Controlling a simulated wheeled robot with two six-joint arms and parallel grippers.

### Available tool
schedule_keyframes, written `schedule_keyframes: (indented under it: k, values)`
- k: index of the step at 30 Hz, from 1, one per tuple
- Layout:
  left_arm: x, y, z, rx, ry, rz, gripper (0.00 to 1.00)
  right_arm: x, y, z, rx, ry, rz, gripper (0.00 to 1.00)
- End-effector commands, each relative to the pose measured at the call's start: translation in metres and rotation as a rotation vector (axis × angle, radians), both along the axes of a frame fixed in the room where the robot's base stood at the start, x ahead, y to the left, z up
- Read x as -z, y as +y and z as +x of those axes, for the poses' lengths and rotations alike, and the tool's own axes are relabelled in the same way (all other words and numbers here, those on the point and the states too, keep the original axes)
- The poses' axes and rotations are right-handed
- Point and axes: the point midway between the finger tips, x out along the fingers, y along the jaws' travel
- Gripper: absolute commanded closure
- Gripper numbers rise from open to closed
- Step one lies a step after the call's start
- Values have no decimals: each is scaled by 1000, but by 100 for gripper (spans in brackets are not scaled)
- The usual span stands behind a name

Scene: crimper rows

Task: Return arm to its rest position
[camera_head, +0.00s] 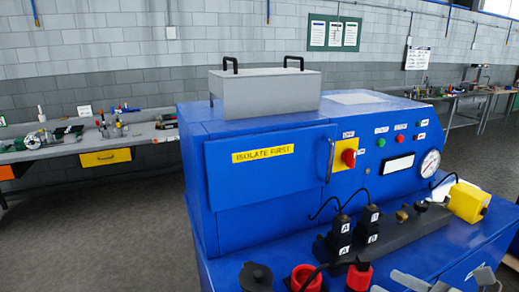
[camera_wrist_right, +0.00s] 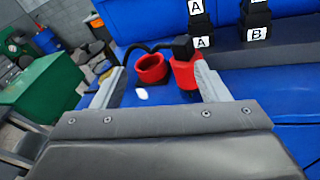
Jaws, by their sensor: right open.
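My right gripper (camera_head: 440,280) is at the bottom right edge of the head view, low over the front of the blue machine (camera_head: 260,190). Its two grey fingers are spread apart in the right wrist view (camera_wrist_right: 157,72), with nothing held between them. Beyond the fingers in that view are an open red cup (camera_wrist_right: 151,68) and a red holder (camera_wrist_right: 184,74) with a black cabled plug (camera_wrist_right: 183,47) at its top. The red cup (camera_head: 303,277) and red holder (camera_head: 358,279) are left of the gripper in the head view. My left gripper is not in view.
Black plugs lettered A and B (camera_head: 340,238) stand on a dark rail. A black round part (camera_head: 255,276) is front left. A yellow block (camera_head: 468,201) and gauge (camera_head: 430,163) are at right. A grey box (camera_head: 264,92) tops the machine. A workbench (camera_head: 160,133) stands behind left.

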Motion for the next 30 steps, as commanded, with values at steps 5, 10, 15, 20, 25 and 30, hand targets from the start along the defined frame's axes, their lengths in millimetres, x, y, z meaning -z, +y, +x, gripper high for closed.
schedule_keyframes:
  k: [5, 10, 15, 20, 25, 30]
  values:
    - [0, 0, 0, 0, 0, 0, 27, -37, 6, -11, 63, -51, 514, 32]
    - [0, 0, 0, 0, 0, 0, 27, -56, -28, -18, 221, -89, 988, 32]
    - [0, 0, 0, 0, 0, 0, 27, -39, -79, -29, 471, -99, 1428, 32]
    - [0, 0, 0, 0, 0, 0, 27, 13, -119, -49, 783, -62, 1791, 32]
    - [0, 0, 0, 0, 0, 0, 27, 92, -130, -86, 1179, 49, 2105, 32]
    - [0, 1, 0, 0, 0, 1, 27, 166, -102, -133, 1596, 246, 2302, 32]
